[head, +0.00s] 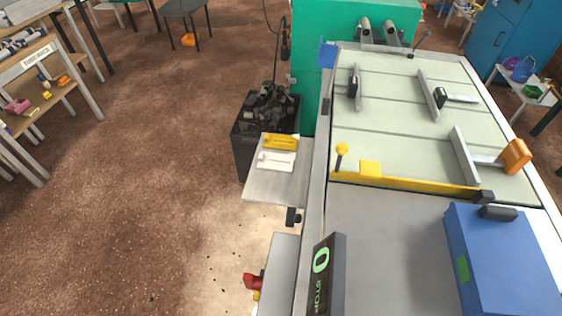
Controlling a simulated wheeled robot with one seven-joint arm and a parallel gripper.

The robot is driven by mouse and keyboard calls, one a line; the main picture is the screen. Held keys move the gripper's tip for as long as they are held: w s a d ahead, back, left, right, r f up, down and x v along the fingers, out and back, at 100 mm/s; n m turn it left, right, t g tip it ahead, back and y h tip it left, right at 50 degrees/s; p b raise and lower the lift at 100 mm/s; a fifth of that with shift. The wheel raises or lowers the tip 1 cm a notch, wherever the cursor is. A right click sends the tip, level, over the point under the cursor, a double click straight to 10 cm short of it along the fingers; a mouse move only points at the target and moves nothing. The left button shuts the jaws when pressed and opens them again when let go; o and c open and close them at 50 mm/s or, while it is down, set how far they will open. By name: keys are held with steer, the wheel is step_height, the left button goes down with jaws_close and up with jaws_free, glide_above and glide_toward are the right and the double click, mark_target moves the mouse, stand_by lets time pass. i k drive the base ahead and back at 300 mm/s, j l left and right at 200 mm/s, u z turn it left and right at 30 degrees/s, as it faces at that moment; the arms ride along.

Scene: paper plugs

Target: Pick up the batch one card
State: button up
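A small grey side shelf (262,188) juts from the left side of a large machine. On it lie a yellow flat piece (281,142) at the back and a white card-like piece (277,161) just in front, with a small pale item on the white one. Any print on them is too small to read, so I cannot tell which is the batch one card. My gripper is not in view.
The machine's pale table (420,140) carries guides and a yellow bar (405,183). A blue box (500,258) sits front right. A dark bin (245,150) stands behind the shelf. Brown floor (160,150) is open to the left.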

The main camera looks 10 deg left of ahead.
mark_target(268, 160)
steer(key=i+j, duration=0.1)
steer(key=j, duration=0.35)
steer(key=j+u, duration=0.15)
steer(key=j, duration=0.25)
steer(key=i+j, duration=0.15)
steer(key=j, duration=0.3)
steer(key=i+j+u, duration=0.1)
steer(key=j, duration=0.35)
steer(key=i+j+u, duration=0.1)
steer(key=i+j, duration=0.2)
steer(key=i+j+u, duration=0.15)
steer(key=i, duration=0.3)
steer(key=i+j+u, duration=0.1)
steer(key=i+j, duration=0.2)
steer(key=i, duration=0.1)
